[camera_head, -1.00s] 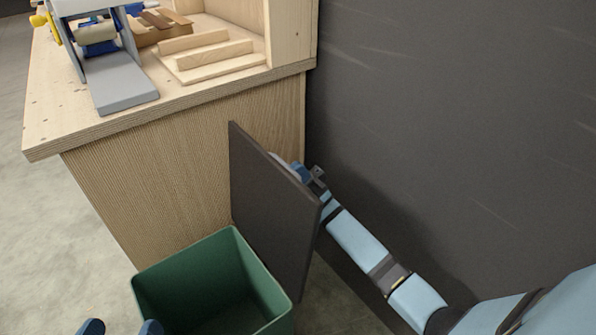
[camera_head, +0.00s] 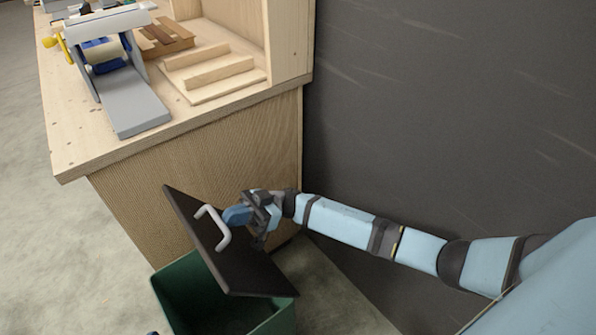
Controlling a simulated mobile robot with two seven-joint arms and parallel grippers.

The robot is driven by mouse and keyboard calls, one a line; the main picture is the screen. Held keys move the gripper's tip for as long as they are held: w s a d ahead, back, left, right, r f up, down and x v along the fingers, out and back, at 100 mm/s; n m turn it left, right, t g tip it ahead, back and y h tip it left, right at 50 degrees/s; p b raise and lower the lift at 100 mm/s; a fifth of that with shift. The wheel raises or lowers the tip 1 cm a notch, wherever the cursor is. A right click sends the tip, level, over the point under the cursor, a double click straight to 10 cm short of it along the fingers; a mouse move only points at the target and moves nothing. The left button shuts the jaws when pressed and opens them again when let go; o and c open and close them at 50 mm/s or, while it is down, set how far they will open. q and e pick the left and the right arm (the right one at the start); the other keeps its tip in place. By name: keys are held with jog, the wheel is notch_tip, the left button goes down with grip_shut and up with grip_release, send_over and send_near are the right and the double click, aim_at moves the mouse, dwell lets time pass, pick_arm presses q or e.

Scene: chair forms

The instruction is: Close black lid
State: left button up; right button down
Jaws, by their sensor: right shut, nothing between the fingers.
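The black lid (camera_head: 205,232) is hinged on the green bin (camera_head: 185,290) and stands tilted over it, partly open. A light grey handle (camera_head: 219,226) is on the lid's outer face. My right gripper (camera_head: 232,216) is shut and empty, with its fingers at the lid's outer face beside the handle. I cannot tell whether the fingers touch the lid. The bin's inside shows below the lid's left edge; the rest is hidden by the lid. My left gripper is barely in view, a small blue piece (camera_head: 152,333) at the bottom edge.
A wooden workbench (camera_head: 200,165) stands behind the bin. It bears a grey device with a ramp (camera_head: 132,100) and wooden steps (camera_head: 212,72). A dark wall (camera_head: 450,110) is on the right. Bare floor (camera_head: 335,295) lies right of the bin.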

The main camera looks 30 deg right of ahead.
aim_at(200, 234)
jog(key=a+p, duration=0.1)
jog(key=a+h, duration=0.1)
jog(key=a+h+p, duration=0.1)
jog(key=a, duration=0.1)
jog(key=shift+s+f+p, duration=0.2)
jog(key=shift+s+p, duration=0.05)
jog(key=shift+p, duration=0.1)
pick_arm(q)
jog(key=s+a+g+y+p, duration=0.1)
jog(key=p, duration=0.2)
jog(key=s+a+f+g+p, duration=0.1)
jog(key=p, duration=0.3)
jog(key=a+g+y+p, duration=0.1)
jog(key=p, duration=0.2)
jog(key=shift+s+a+f+n+g+y+p, duration=0.2)
jog(key=shift+s+a+n+g+y+p, duration=0.1)
jog(key=shift+s+g, duration=0.1)
pick_arm(e)
jog(key=s+a+f+t+h, duration=0.1)
jog(key=s+a+f+h, duration=0.1)
jog(key=a+f+h, duration=0.8)
jog(key=a+f, duration=0.4)
jog(key=f, duration=0.3)
jog(key=shift+f+t, duration=0.3)
jog(key=shift+s+f, duration=0.1)
jog(key=shift+s, duration=0.05)
